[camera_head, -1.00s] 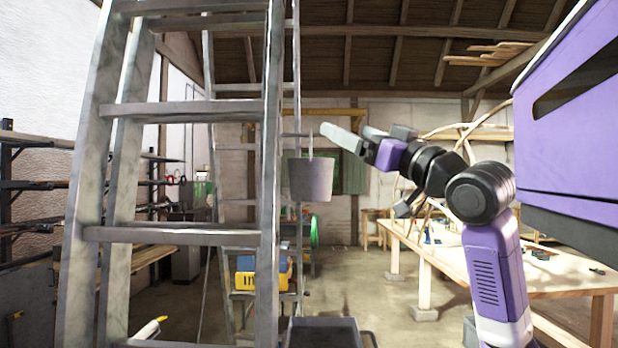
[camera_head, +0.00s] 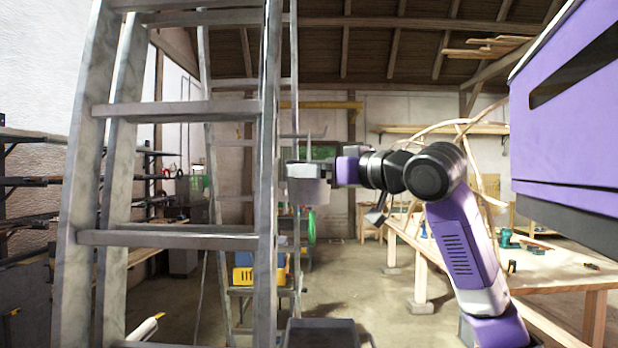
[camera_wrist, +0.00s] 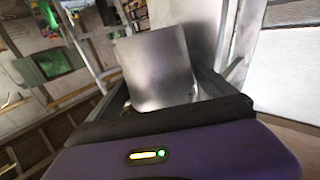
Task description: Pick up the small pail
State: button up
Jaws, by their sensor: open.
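The small pail (camera_head: 309,194) is a grey metal vessel with a thin upright handle. It hangs beside the right rail of the stepladder, well above the floor. My gripper (camera_head: 305,169) reaches in from the right, and its pale finger overlaps the upper part of the pail in the head view. In the wrist view the pail (camera_wrist: 158,68) is a shiny grey surface close ahead of my gripper. My gripper is open. Whether a finger touches the pail, and what the pail hangs from, I cannot tell.
The tall metal stepladder (camera_head: 268,200) stands close to the left of the pail. A dark grey tray (camera_head: 322,333) is low in front. A wooden workbench (camera_head: 545,270) with tools stands at the right. A yellow crate (camera_head: 243,275) is behind the ladder. The middle floor is clear.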

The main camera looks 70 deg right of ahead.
jog(key=shift+x, duration=1.1)
jog(key=c, duration=1.2)
jog(key=shift+o, duration=0.2)
jog(key=shift+r, duration=0.1)
